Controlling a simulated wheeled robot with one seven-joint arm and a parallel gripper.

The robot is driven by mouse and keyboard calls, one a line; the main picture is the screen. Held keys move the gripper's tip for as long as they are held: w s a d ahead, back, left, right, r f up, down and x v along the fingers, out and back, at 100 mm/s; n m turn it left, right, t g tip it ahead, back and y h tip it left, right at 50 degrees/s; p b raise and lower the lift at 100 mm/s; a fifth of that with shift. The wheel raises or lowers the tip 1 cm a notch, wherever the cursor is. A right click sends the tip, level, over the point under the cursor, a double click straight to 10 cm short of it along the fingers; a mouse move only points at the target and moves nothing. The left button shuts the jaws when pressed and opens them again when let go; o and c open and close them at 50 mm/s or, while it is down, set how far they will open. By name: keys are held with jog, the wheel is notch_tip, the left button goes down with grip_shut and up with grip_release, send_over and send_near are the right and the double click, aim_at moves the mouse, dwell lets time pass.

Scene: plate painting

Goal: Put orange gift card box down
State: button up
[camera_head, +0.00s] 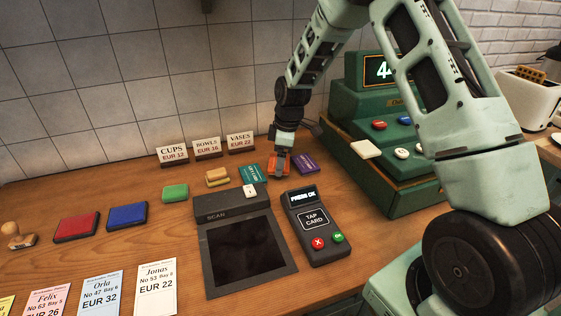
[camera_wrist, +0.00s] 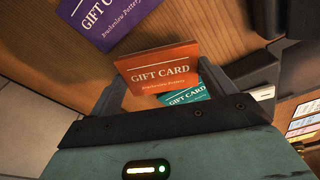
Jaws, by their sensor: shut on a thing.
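The orange gift card box (camera_wrist: 157,66) is between the two fingers of my gripper (camera_wrist: 162,88) in the wrist view, with its "GIFT CARD" print facing the camera. In the head view, the orange box (camera_head: 278,165) shows under my gripper (camera_head: 281,156), low over the wooden counter. My gripper is shut on it. Whether the box touches the counter is hard to tell. The purple gift card (camera_head: 305,163) lies just to its right, and the teal gift card (camera_head: 252,174) lies just to its left.
The scanner (camera_head: 216,209) and card terminal (camera_head: 316,225) stand in front of the gift cards. The green cash register (camera_head: 400,190) is to the right. Price signs (camera_head: 207,148) stand behind to the left. Red (camera_head: 76,227) and blue (camera_head: 127,216) pads lie further left.

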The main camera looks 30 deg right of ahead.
jog(key=shift+f, duration=1)
jog(key=shift+f, duration=0.2)
jog(key=o, duration=0.9)
jog(key=shift+c, duration=0.2)
jog(key=shift+r, duration=0.1)
jog(key=shift+r, duration=0.1)
